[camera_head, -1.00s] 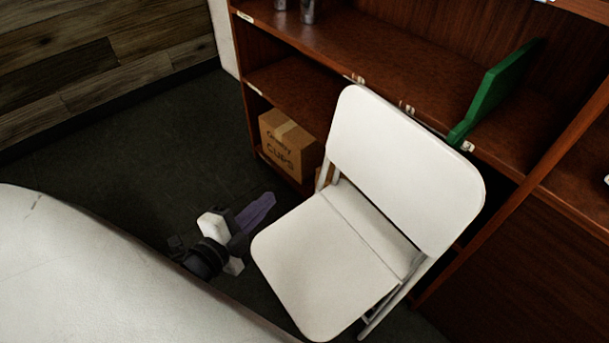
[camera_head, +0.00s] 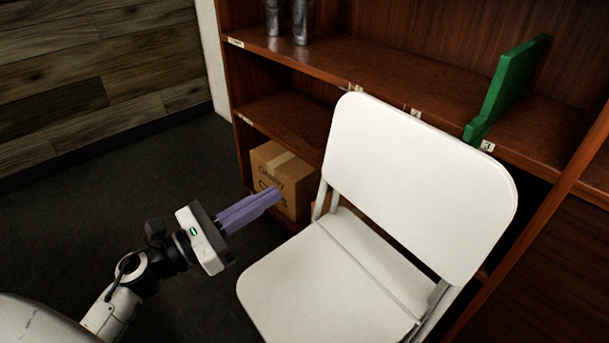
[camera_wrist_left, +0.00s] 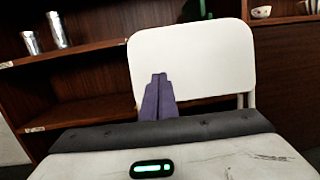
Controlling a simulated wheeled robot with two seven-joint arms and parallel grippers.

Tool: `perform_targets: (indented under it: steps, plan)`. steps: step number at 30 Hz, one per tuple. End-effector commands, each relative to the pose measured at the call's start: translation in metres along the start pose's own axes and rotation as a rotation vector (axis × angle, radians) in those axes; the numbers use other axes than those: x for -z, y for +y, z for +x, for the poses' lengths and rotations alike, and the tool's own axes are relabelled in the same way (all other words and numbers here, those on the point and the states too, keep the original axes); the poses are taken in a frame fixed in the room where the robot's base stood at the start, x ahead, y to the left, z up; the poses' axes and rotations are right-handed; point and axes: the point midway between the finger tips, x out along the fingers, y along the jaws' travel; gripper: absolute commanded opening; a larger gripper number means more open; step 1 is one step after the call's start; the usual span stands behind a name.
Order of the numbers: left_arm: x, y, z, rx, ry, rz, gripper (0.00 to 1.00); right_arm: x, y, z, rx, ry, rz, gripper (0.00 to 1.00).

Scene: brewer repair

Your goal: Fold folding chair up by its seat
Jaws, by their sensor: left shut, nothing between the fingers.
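The white folding chair (camera_head: 325,283) stands unfolded in front of the shelf, its seat flat and its backrest (camera_head: 415,185) upright. The backrest also shows in the left wrist view (camera_wrist_left: 205,62), behind the fingers. My left gripper (camera_head: 275,194) is to the left of the chair, its purple fingers shut with nothing between them. The fingertips point toward the shelf and appear left of the rear of the seat, apart from the chair. In the left wrist view the closed fingers (camera_wrist_left: 158,92) overlap the backrest. The chair's lower legs are mostly hidden. My right gripper is not in view.
A brown wooden shelf (camera_head: 300,122) stands close behind the chair. A cardboard box (camera_head: 283,170) sits on its low level, and metal cups (camera_head: 301,20) and a green board (camera_head: 505,85) stand higher. Dark floor (camera_head: 60,225) is clear at the left.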

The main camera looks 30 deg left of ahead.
Motion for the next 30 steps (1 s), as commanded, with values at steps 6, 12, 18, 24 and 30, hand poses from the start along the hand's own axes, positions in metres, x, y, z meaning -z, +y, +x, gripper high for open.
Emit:
perform_targets:
  steps: [6, 12, 18, 24, 30]
  plan:
    - [-0.003, 0.000, 0.049, 0.002, -0.003, 0.001, 0.00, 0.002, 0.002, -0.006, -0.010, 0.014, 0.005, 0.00]
    - [-0.002, 0.001, 0.080, -0.001, -0.002, -0.002, 0.00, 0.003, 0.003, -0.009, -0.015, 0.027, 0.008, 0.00]
    - [0.000, 0.000, 0.093, -0.002, 0.000, -0.004, 0.00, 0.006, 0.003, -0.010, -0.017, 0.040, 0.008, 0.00]
    - [0.000, 0.000, 0.094, -0.001, 0.000, -0.004, 0.00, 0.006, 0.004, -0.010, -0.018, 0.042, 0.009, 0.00]
    - [0.000, 0.000, 0.094, -0.001, 0.000, -0.004, 0.00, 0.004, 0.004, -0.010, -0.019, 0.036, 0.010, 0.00]
